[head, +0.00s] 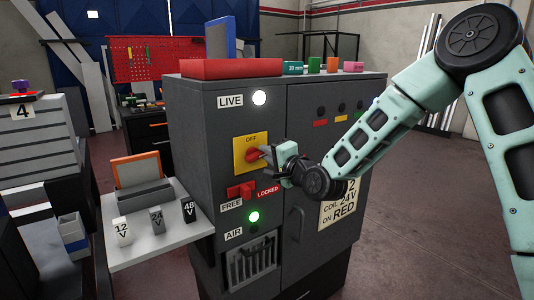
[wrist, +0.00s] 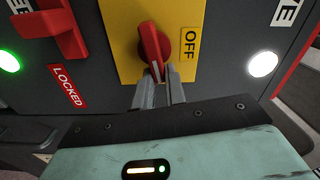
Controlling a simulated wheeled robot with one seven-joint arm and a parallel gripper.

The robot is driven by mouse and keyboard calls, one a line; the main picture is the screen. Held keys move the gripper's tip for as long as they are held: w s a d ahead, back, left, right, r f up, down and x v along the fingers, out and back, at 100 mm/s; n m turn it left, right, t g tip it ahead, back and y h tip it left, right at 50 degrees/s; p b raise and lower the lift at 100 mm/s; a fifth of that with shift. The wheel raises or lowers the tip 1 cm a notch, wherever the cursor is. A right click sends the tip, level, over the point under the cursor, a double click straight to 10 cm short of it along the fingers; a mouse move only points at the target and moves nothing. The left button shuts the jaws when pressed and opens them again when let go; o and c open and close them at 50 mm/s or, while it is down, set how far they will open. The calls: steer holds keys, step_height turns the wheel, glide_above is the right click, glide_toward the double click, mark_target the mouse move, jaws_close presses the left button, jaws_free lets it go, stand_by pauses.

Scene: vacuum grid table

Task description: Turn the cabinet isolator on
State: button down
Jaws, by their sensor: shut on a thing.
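The cabinet isolator is a red rotary knob (head: 254,156) on a yellow plate (head: 239,143) on the grey cabinet's front. OFF is printed at the plate's top in the head view. In the wrist view the knob (wrist: 150,42) points down toward my gripper (wrist: 160,75), a quarter turn away from the OFF label at its right. My gripper (head: 275,154) is shut on the tip of the knob, reaching in from the right in the head view. Its body hides part of the plate, and I see no ON label.
A white lamp (head: 259,97) is lit beside LIVE. Below the isolator is a red lever (head: 240,190) between FREE and LOCKED labels, with a lit green lamp (head: 253,217) by AIR. A side shelf (head: 150,241) holds several labelled blocks. Floor at right is clear.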

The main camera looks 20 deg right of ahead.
steer(key=shift+f+m, duration=0.25)
steer(key=shift+m, duration=0.55)
steer(key=c, duration=1.4)
jaws_free()
steer(key=shift+c, duration=0.2)
